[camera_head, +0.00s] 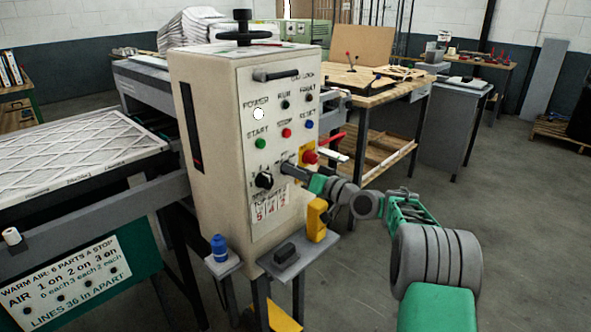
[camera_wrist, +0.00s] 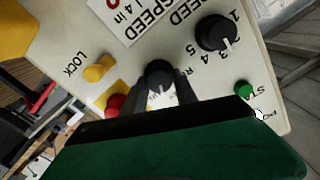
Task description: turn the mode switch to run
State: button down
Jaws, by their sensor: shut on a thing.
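The mode switch is a small black round knob (camera_wrist: 158,72) on the pale control panel (camera_head: 245,112). In the wrist view it sits between the two dark fingers of my gripper (camera_wrist: 158,92), which are shut on it. A letter R shows beside the knob; the other mode words are mostly covered, and I cannot tell which one it points at. In the head view my gripper (camera_head: 288,169) reaches the panel from the right and hides the switch.
The larger speed knob (camera_head: 264,179), numbered in the wrist view (camera_wrist: 215,32), is close by. A red stop button (camera_head: 309,157) and a yellow LOCK knob (camera_wrist: 100,68) are also near. The green start button (camera_head: 260,143) sits higher.

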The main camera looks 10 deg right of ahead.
jog(key=shift+m+p, duration=0.6)
jog(key=shift+m, duration=1.3)
jog(key=c, duration=1)
grip_release()
jog(key=shift+d, duration=0.1)
jog(key=v, duration=0.7)
jog(key=shift+s+d+b, duration=0.2)
jog(key=shift+s+b, duration=0.05)
jog(key=shift+b, duration=0.15)
